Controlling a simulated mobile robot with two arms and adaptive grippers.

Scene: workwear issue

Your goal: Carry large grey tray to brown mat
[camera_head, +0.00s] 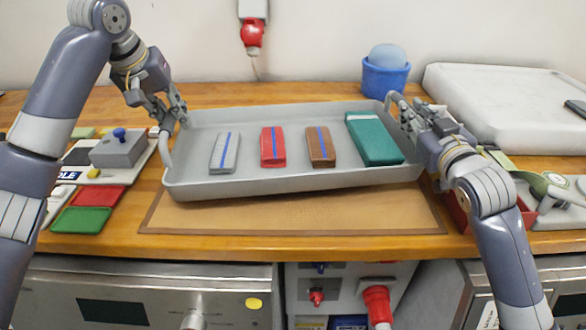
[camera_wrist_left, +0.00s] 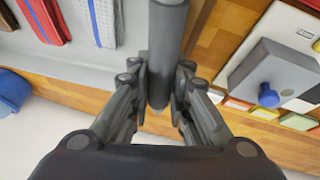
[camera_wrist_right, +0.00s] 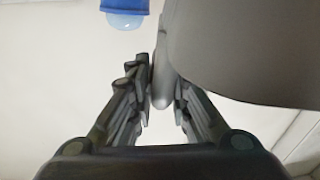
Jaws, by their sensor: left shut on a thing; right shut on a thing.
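The large grey tray (camera_head: 290,187) is held between my two arms, with its front edge over the brown mat (camera_head: 290,217). It carries a grey folded item (camera_head: 224,153), a red one (camera_head: 272,147), a brown one (camera_head: 320,147) and a larger green one (camera_head: 374,140). My left gripper (camera_head: 172,122) is shut on the tray's left handle, which also shows in the left wrist view (camera_wrist_left: 166,50). My right gripper (camera_head: 402,112) is shut on the right handle, seen in the right wrist view (camera_wrist_right: 163,85). The mat's back part is hidden under the tray.
A blue tub (camera_head: 385,80) stands behind the tray's back right corner. A white slab (camera_head: 500,100) lies at the right. A grey box with a blue knob (camera_head: 118,148) and red (camera_head: 98,195) and green (camera_head: 80,220) small trays lie at the left. A red bin (camera_head: 458,212) is at the right.

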